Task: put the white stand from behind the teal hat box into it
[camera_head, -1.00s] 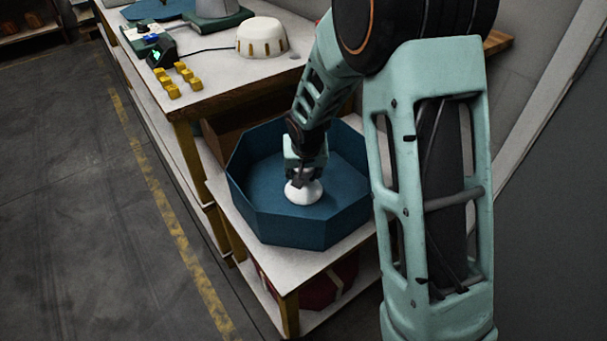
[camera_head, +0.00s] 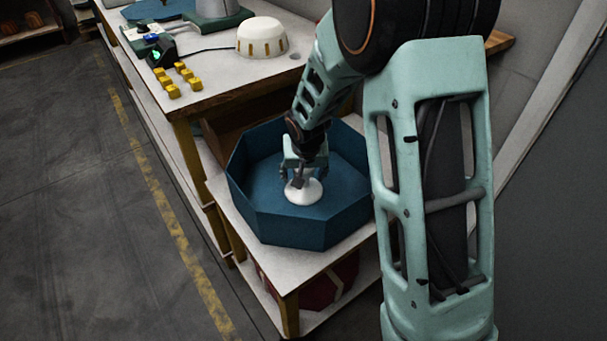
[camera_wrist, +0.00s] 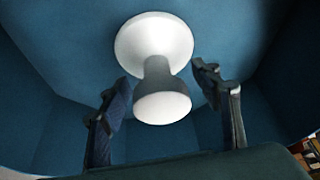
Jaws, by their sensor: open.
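The white stand (camera_head: 308,194) stands upright on the floor inside the teal octagonal hat box (camera_head: 284,230). In the wrist view the stand (camera_wrist: 154,45) shows its round base and its flared top, with the box's blue floor (camera_wrist: 80,40) around it. My gripper (camera_head: 298,181) is inside the box, just above the stand. In the wrist view its two fingers (camera_wrist: 170,105) are apart, one on each side of the stand's top, with gaps on both sides. Nothing is held.
The box sits on a low white shelf (camera_head: 263,260) with a red box (camera_head: 318,290) below it. The higher table (camera_head: 215,85) at the back holds a white domed piece (camera_head: 262,37), several yellow blocks (camera_head: 172,80) and a small dark device (camera_head: 160,52). Box walls surround my gripper.

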